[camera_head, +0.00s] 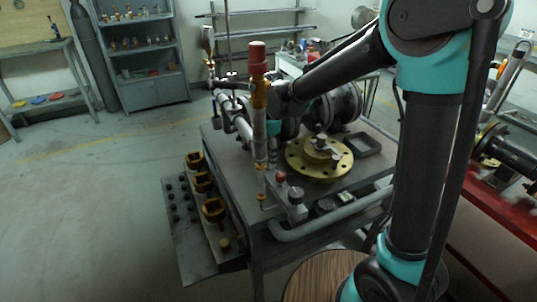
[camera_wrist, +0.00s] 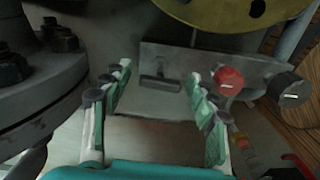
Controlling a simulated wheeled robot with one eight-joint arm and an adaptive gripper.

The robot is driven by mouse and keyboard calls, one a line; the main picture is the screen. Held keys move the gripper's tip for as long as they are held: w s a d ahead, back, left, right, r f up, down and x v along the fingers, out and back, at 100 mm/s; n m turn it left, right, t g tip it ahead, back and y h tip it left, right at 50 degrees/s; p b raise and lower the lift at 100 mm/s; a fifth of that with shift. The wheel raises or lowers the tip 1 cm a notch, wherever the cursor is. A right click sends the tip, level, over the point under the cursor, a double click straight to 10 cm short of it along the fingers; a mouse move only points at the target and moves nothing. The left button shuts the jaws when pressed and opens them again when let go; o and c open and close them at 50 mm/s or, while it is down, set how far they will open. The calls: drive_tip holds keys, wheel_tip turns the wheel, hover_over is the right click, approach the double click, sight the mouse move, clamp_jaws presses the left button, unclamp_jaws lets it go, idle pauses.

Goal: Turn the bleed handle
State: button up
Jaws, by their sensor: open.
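My gripper (camera_wrist: 158,75) is open in the wrist view, with its two green-padded fingers apart and nothing held between them. Beyond the fingertips is a grey plate with a short dark bar (camera_wrist: 160,82). A red round knob (camera_wrist: 228,80) is just right of the right finger, and a dark round knob (camera_wrist: 290,88) is farther right. In the head view the red knob (camera_head: 281,177) and a grey knob (camera_head: 296,194) sit at the cart's front edge. I cannot tell which part is the bleed handle. The fingers are hidden in the head view, behind the red-capped post (camera_head: 257,55).
A brass flange (camera_head: 318,158) and a dark tray (camera_head: 368,144) sit on the grey cart. A large bolted grey flange (camera_wrist: 40,70) is close left of my gripper. Side shelves (camera_head: 205,210) hold several brass fittings. The floor at left is clear.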

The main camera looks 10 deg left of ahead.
drive_tip(key=shift+c, duration=0.5)
drive_tip(key=c, duration=1.1)
drive_tip(key=shift+m, duration=0.4)
drive_tip(key=m, duration=0.7)
drive_tip(key=shift+m, duration=0.3)
drive_tip(key=m, duration=0.4)
drive_tip(key=shift+m, duration=2.3)
